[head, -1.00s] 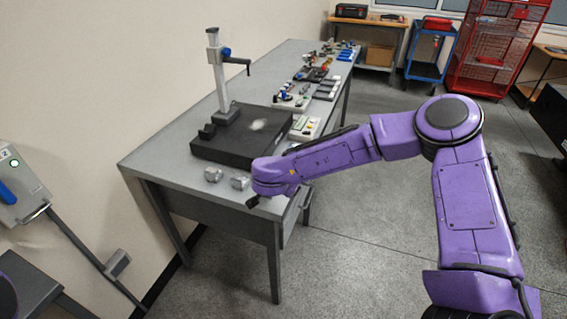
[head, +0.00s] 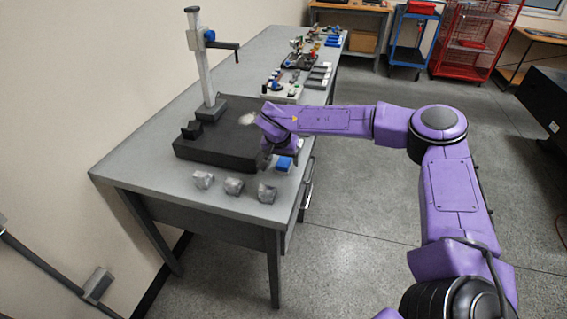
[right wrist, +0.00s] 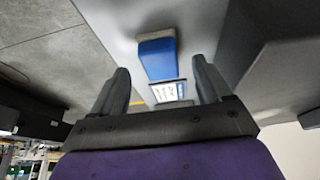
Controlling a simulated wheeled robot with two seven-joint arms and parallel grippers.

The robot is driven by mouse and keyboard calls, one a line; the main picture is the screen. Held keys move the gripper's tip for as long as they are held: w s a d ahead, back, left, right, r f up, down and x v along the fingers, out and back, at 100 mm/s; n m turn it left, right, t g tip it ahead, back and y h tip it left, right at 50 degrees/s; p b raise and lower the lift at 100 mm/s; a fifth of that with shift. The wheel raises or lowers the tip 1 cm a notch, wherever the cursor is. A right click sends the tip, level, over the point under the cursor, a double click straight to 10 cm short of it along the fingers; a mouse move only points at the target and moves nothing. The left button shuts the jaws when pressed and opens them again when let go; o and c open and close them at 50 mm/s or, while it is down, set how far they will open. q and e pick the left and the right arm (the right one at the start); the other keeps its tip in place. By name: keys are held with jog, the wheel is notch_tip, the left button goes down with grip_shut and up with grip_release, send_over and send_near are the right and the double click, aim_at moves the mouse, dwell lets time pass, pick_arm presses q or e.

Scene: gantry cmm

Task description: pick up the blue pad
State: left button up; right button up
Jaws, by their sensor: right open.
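The blue pad (head: 284,163) lies on the grey table, beside the right front of the black plate, partly under my right gripper. In the right wrist view the blue pad (right wrist: 158,58) shows a blue face and a pale far end. It lies beyond the fingertips, roughly centred between them and apart from both. My right gripper (head: 275,153) is partly hidden by its own wrist in the head view. In the right wrist view my right gripper (right wrist: 163,80) has its fingers spread, with nothing held. My left gripper is not in view.
The black plate (head: 208,150) carries a post stand (head: 209,80). A white labelled item (right wrist: 167,92) lies between the fingers' directions.

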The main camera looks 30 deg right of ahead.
jog(key=shift+x, duration=0.85)
jog(key=c, duration=1.1)
jog(key=shift+c, duration=0.2)
jog(key=shift+r, duration=0.1)
jog(key=shift+r, duration=0.25)
notch_tip(320, 180, up, 3)
jog(key=shift+f, duration=0.1)
jog(key=s+a+r+b, duration=0.1)
jog(key=s+a+r, duration=0.1)
jog(key=s+r, duration=0.7)
jog(key=s, duration=0.5)
jog(key=shift+a+r+b, duration=0.25)
jog(key=shift+r+b, duration=0.05)
jog(key=shift+b, duration=0.05)
